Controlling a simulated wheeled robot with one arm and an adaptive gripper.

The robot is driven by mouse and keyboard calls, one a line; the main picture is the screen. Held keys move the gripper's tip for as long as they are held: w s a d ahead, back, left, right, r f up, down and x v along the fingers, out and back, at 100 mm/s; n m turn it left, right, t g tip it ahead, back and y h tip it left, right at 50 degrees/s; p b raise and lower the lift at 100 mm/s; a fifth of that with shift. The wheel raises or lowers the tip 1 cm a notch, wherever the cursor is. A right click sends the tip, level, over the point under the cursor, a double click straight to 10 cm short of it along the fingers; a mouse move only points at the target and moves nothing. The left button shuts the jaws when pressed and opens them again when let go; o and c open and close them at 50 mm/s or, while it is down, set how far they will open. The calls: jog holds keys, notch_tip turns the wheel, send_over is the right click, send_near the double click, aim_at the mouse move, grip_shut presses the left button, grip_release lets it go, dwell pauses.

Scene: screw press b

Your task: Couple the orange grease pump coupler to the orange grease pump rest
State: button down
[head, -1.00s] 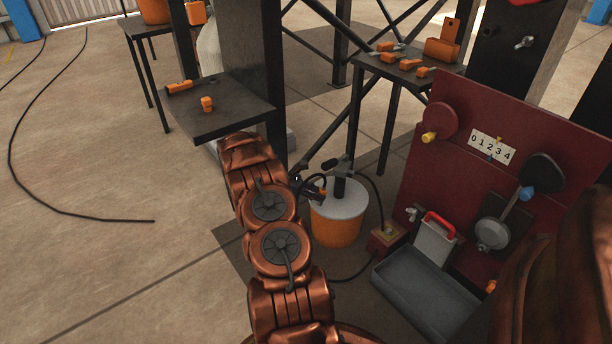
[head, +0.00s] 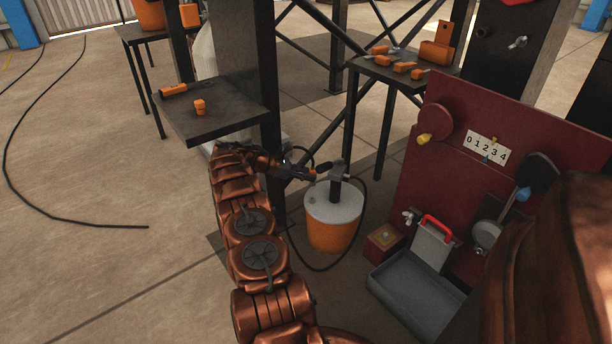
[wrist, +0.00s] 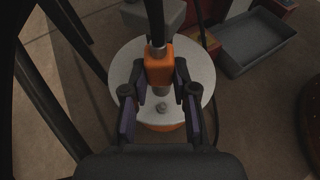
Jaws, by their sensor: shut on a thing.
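The orange grease pump (head: 333,228) is an orange bucket with a pale round lid (head: 326,208) and a dark post. My gripper (head: 304,171) is beside the pump head, above the lid. In the wrist view my gripper (wrist: 160,75) is shut on the orange coupler (wrist: 159,66), whose metal end points back toward the wrist. The coupler's black hose (wrist: 155,22) runs off at the top. A small metal nipple (wrist: 162,107) shows on the lid, apart from the coupler; I cannot tell if it is the rest.
A red press panel (head: 450,140) and grey tray (head: 415,295) stand right of the pump. A dark table (head: 215,120) and a post (head: 249,70) stand behind my arm. The hose loops beside the bucket.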

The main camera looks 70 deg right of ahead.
jog(key=shift+w+r+p, duration=0.1)
jog(key=shift+r+p, duration=0.15)
jog(key=shift+p, duration=0.2)
jog(key=shift+f+b, duration=0.5)
jog(key=shift+f, duration=2.35)
jog(key=shift+f, duration=0.15)
jog(key=shift+f+b, duration=1)
jog(key=shift+f, duration=0.35)
jog(key=shift+r, duration=0.1)
jog(key=c, duration=0.8)
grip_release()
jog(key=shift+c, duration=0.2)
